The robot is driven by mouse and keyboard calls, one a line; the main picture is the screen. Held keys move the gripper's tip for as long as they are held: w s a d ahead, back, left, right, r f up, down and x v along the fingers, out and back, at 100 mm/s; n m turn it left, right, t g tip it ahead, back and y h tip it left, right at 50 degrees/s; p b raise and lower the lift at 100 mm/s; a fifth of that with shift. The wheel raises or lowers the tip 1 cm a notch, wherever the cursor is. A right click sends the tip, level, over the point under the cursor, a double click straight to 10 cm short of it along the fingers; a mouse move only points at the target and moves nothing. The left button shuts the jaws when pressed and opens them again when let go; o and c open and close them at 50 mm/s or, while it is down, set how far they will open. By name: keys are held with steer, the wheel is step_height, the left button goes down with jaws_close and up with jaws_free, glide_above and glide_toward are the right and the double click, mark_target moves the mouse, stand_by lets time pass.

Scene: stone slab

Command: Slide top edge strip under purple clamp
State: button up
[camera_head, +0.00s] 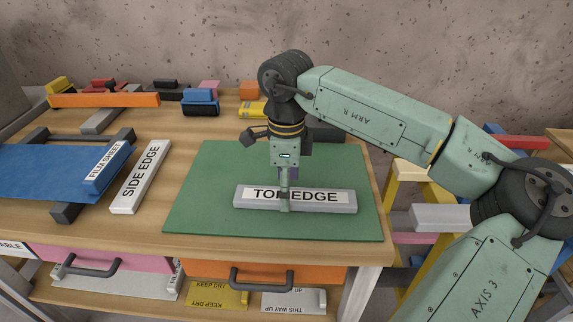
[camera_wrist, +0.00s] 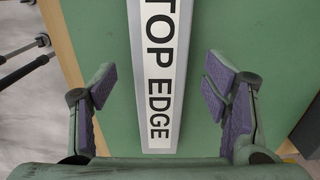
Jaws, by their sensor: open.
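The top edge strip (camera_head: 330,207) is a grey bar with a white "TOP EDGE" label, lying flat on the green mat (camera_head: 215,215). In the wrist view the strip (camera_wrist: 181,70) runs up the picture between my fingers. My gripper (camera_head: 285,203) points down over the middle of the strip, its fingers hiding part of the label. In the wrist view my gripper (camera_wrist: 160,88) is open, with a purple-padded finger on each side and clear gaps to the strip. I cannot make out a purple clamp in either view.
A side edge strip (camera_head: 140,177) lies left of the mat. Further left, a blue film sheet (camera_head: 40,172) lies with a labelled blue bar (camera_head: 106,168). An orange bar (camera_head: 105,100) and several small blocks line the back. Drawer handles (camera_head: 262,278) stick out in front.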

steer(key=shift+f, duration=0.85)
steer(key=c, duration=1.6)
